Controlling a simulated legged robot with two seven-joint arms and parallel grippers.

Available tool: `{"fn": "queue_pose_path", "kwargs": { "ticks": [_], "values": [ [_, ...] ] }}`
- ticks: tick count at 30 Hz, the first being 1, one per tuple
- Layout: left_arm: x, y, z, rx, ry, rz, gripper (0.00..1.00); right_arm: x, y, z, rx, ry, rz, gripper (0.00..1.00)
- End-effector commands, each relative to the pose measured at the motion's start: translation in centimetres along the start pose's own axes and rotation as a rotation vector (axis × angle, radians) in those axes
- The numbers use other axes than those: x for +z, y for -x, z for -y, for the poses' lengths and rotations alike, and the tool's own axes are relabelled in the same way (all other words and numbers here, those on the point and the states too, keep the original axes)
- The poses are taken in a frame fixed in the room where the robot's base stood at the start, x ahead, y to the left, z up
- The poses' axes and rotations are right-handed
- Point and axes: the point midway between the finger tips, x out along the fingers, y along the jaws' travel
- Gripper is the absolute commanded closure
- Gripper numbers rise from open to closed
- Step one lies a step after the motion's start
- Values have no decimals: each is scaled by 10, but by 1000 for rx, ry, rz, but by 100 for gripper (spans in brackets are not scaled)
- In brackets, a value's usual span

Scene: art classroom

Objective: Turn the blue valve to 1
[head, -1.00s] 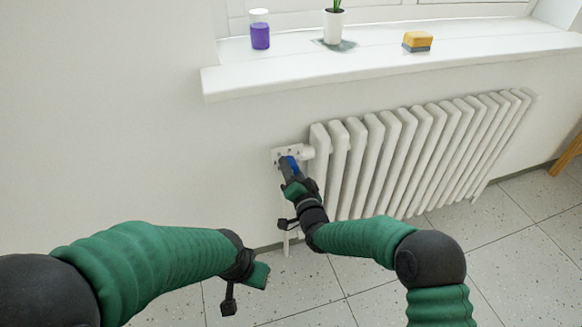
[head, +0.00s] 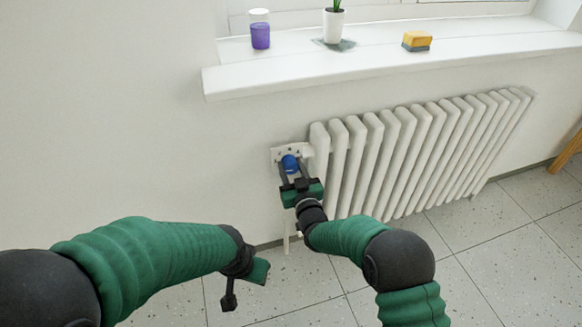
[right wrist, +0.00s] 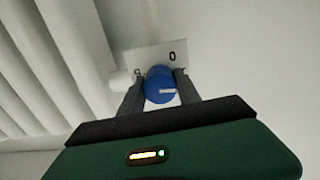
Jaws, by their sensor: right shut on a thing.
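The blue valve (head: 290,163) is a round knob on a white wall plate (head: 278,153) at the left end of the radiator. My right gripper (head: 290,168) is shut on the knob, one finger on each side; both fingers also show in the right wrist view (right wrist: 158,87). My left gripper (head: 258,271) hangs low, away from the valve, seen from the side; its jaws are unclear.
The white radiator (head: 405,160) stands right of the valve. A pipe (head: 286,244) runs down below. The wall at left is bare.

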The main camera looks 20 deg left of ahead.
Motion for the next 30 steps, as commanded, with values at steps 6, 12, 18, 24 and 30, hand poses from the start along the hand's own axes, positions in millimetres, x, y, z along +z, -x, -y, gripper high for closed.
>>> {"fn": "queue_pose_path", "kwargs": {
  "ticks": [6,12,18,24,30],
  "values": [
    [0,0,0,0,0,0,57,10,2,3,-5,86,19,100],
    [0,0,0,0,0,0,57,10,2,2,-4,119,19,100],
    [0,0,0,0,0,0,57,10,2,2,-3,125,19,100],
    [0,0,0,0,0,0,57,10,2,2,-3,123,19,100],
    [0,0,0,0,0,0,57,7,2,1,-1,123,11,39]
  ]
}}
